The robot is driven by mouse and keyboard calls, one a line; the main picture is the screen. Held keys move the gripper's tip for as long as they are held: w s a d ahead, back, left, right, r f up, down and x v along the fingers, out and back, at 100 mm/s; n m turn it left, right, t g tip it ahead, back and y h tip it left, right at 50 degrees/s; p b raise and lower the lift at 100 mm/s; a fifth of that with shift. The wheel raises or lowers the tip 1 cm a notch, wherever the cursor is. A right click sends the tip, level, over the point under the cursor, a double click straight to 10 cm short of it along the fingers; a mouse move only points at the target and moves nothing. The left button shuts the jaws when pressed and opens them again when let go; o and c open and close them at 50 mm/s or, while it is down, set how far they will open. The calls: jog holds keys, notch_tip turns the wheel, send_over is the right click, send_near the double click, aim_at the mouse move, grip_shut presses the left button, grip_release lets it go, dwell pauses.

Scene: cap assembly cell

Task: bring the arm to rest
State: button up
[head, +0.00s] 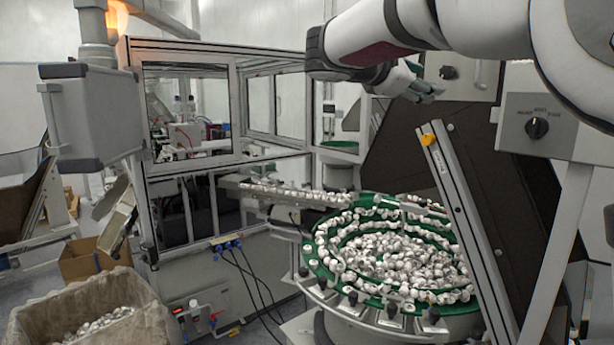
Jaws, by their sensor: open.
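My arm (455,28) reaches in from the upper right of the head view and bends down at its left end. My gripper (428,92) is small in the picture, at the upper right, partly behind the wrist. Its fingers are apart and point to the right, with nothing seen between them. It hangs in the air above and behind the green bowl feeder (312,262), clear of the caps in it.
The bowl holds many white caps (398,257). A rail (285,194) with caps runs left to a framed glass cabinet (190,115). A slanted metal post (468,228) and a switch box (540,127) stand at right. A lined bin (95,300) with caps stands lower left.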

jog(key=s+d+f+m+g+y+b, duration=0.1)
jog(key=s+d+f+m+g+y, duration=0.15)
jog(key=s+f, duration=0.4)
jog(key=s+d+f+m+g+y+b, duration=0.1)
jog(key=s+f+m+y, duration=0.25)
jog(key=s+f, duration=0.35)
jog(key=s+a+f+m+y, duration=0.4)
jog(key=s+a+f, duration=0.1)
jog(key=s+f, duration=0.3)
jog(key=s+a+f+m+y+b, duration=0.1)
jog(key=s+a+f+m+y, duration=0.3)
jog(key=s+f, duration=0.5)
notch_tip(320, 180, down, 2)
jog(key=shift+a+f+m, duration=0.25)
jog(key=shift+a+m, duration=0.15)
jog(key=shift+a, duration=0.4)
